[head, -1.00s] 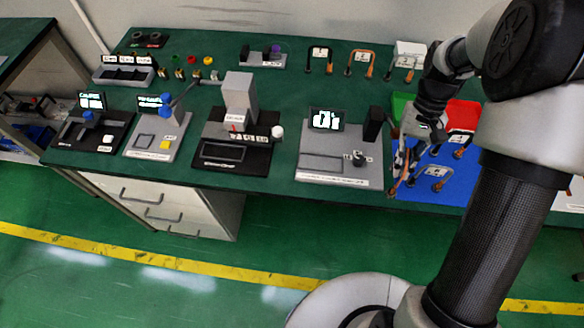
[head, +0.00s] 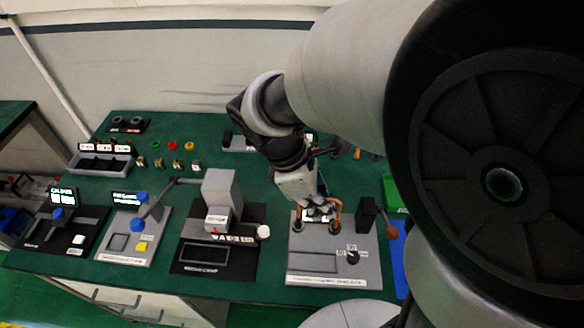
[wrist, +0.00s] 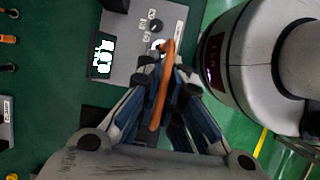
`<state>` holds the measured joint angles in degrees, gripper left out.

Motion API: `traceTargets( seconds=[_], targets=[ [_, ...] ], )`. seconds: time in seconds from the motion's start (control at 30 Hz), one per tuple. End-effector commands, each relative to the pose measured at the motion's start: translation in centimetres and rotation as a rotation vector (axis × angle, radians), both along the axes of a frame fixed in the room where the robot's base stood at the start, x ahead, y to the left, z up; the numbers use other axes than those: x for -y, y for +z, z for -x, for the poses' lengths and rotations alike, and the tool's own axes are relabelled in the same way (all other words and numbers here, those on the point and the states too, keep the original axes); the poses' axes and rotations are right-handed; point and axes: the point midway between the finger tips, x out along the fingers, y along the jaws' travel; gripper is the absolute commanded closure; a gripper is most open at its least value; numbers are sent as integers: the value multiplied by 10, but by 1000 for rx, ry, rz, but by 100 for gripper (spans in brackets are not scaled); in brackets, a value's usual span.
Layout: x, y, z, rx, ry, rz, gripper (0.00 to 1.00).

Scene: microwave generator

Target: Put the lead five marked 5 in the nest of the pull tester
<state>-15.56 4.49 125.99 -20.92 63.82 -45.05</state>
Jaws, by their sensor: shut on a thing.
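My gripper (head: 316,204) is shut on an orange lead (head: 335,212), whose bent ends hang below the fingers. In the wrist view the lead (wrist: 162,85) runs between the two fingers (wrist: 165,95). Its number mark cannot be read. The gripper and lead are over the back of a grey bench machine (head: 300,262) with a lit display, a black knob (head: 353,257) and a black block (head: 367,213). The display (wrist: 103,58) and knob (wrist: 155,26) also show in the wrist view. I cannot read which machine is the pull tester, and its nest is not clearly distinguishable.
Left of the grey machine stands a black-based press (head: 217,188) with a white ball handle (head: 264,232). Farther left are two smaller stations with blue knobs (head: 141,197). A green tray (head: 391,192) and blue mat lie to the right, partly behind my arm.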

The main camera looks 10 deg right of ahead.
Motion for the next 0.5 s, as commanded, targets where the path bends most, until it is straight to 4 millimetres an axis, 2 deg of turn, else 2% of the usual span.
traceTargets(
  seconds=[0.03, 0.3, 0.5],
  targets=[
    [0, -16, 1, -6, 1, 2, 100],
    [0, -91, 1, -6, -3, 1, 100],
    [0, -133, 1, -4, -4, 1, 100]
  ],
)
